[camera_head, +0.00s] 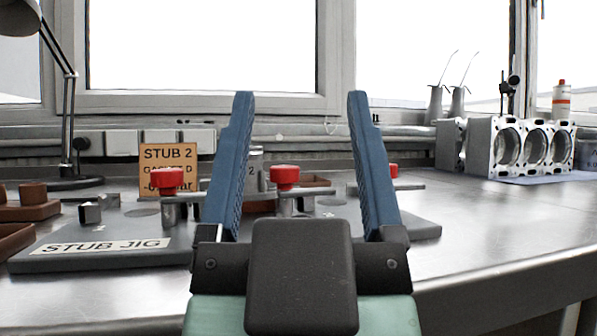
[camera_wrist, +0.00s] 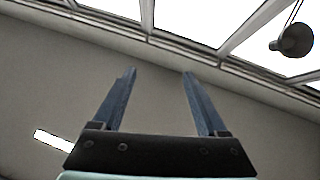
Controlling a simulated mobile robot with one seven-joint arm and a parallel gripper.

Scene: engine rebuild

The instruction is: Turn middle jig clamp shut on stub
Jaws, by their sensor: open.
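The stub jig (camera_head: 110,249) is a grey plate on the steel bench, with a "STUB JIG" label at its front left. The middle jig clamp (camera_head: 285,177) has a red knob on a metal post and bar, and shows between my fingers in the head view. A left clamp (camera_head: 171,180) and a right clamp (camera_head: 394,172), partly hidden by my finger, also have red knobs. My gripper (camera_head: 300,97) is open and empty, in front of the jig with its fingers pointing up. In the wrist view the open fingers (camera_wrist: 159,72) face the ceiling. The stub at the middle clamp is not clearly visible.
An orange "STUB 2" card (camera_head: 167,160) stands behind the left clamp. Brown blocks (camera_head: 33,205) and a lamp (camera_head: 68,120) stand at left. An engine block (camera_head: 520,148), oil cans (camera_head: 447,105) and a bottle (camera_head: 561,100) stand at back right. The bench right of the jig is clear.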

